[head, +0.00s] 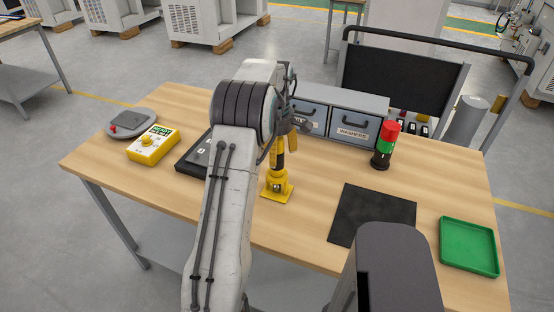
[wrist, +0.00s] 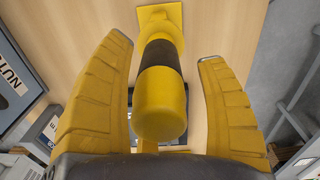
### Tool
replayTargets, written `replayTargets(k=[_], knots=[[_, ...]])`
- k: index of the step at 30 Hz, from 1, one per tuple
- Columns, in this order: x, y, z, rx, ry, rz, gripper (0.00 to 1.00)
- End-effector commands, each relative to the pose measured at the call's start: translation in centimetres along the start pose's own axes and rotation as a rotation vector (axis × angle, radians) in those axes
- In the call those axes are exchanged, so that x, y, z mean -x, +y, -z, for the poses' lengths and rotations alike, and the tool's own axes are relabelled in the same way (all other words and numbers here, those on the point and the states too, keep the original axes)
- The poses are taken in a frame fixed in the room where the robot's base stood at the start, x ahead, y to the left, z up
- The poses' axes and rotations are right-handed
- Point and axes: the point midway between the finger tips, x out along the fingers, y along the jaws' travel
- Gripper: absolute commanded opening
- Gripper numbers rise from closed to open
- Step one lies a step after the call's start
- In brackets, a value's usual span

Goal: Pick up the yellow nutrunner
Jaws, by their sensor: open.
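The yellow nutrunner (head: 277,180) stands upright on the wooden table in the head view, on a square yellow base, with a dark band around its body. My arm hides part of its upper end there. In the wrist view the nutrunner (wrist: 161,100) lies between the two yellow fingers of my gripper (wrist: 165,55), its rounded yellow end close to the camera. The fingers are open, with a gap on either side of the nutrunner. In the head view my gripper is mostly hidden behind my arm.
A grey drawer unit (head: 340,112) stands behind the nutrunner. A red-green signal light (head: 385,146), a black mat (head: 371,214) and a green tray (head: 468,247) are to the right. A yellow meter box (head: 153,145), a grey round-based device (head: 131,122) and a dark panel (head: 192,158) are left.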

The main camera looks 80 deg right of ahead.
Motion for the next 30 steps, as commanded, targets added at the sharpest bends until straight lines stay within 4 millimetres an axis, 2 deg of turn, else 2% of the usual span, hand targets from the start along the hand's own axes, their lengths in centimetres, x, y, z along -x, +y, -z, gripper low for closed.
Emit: replayTargets(k=[10,30], knots=[[-0.40,0.01,0.00,0.000,0.000,-0.001,0.69],[-0.38,0.00,-0.01,0.000,0.000,-0.001,0.09]])
